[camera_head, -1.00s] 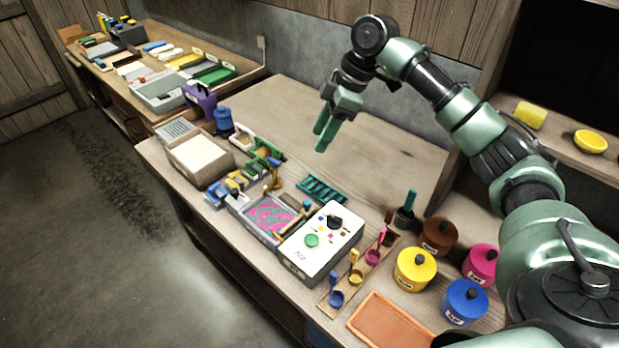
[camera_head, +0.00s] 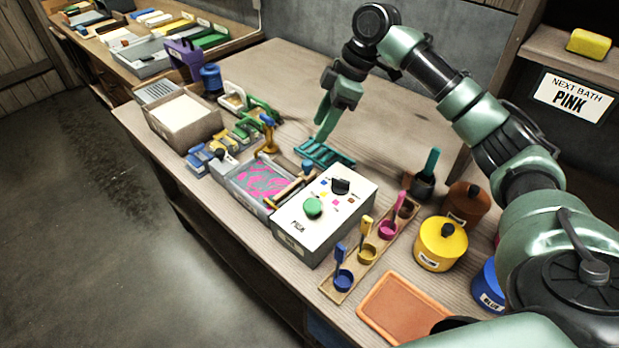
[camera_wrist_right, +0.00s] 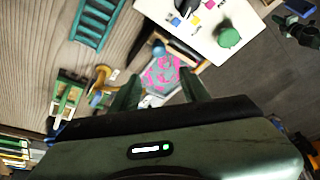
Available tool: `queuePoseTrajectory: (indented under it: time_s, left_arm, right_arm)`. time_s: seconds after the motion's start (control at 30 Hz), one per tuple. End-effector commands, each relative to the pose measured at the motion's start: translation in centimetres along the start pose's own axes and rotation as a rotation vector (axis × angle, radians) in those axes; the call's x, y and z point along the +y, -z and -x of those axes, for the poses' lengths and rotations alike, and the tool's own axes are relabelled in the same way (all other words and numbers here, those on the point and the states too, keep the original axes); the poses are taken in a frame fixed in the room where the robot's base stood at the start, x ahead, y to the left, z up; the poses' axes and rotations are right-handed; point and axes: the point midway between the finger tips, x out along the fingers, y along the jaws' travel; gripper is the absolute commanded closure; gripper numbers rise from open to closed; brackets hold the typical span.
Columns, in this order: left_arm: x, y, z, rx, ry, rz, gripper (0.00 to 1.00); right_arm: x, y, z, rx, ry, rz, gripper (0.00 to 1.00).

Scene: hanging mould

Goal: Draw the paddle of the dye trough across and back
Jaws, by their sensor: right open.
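The dye trough (camera_head: 236,177) is a shallow grey tray with pink and blue-grey swirls, set on the bench left of a white control box. A wooden bar with a blue knob, apparently the paddle (camera_head: 288,192), lies over the trough's right end, next to the box. My right gripper (camera_head: 322,132) is open and empty, fingers pointing down above the teal rack, behind and right of the trough. In the right wrist view the trough's swirled surface (camera_wrist_right: 161,74) shows between the open fingers (camera_wrist_right: 160,90), some way below them. My left gripper is not in view.
The white control box (camera_head: 325,212) with a green knob stands close against the trough. A teal rack (camera_head: 324,154) lies behind it. Blue, yellow and green clamp-like tools (camera_head: 225,145) stand to the left. Dye cups (camera_head: 367,254) and lidded pots (camera_head: 440,243) are at right. The bench behind is clear.

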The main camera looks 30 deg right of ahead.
Motion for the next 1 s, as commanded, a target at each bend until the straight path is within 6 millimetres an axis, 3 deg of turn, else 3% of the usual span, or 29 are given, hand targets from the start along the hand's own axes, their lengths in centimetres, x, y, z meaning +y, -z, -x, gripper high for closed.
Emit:
queuePoseTrajectory:
  time_s: [0.03,0.2,0.37,0.73,1.0]
  left_arm:
    - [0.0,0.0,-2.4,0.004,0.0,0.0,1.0]
    - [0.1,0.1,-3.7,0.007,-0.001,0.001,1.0]
    - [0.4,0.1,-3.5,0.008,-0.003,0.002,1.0]
    - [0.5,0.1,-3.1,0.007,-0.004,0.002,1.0]
    - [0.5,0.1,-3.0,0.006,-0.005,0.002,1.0]
  right_arm:
    - [0.0,-0.9,-2.1,0.001,-0.001,0.0,0.54]
    - [0.0,-1.4,-3.4,0.001,-0.001,0.0,0.54]
    - [0.0,-1.4,-4.4,-0.001,0.002,0.0,0.54]
    - [-0.1,-1.4,-9.9,0.0,0.002,0.0,0.54]
    - [0.0,-1.4,-11.1,0.0,-0.001,0.001,0.54]
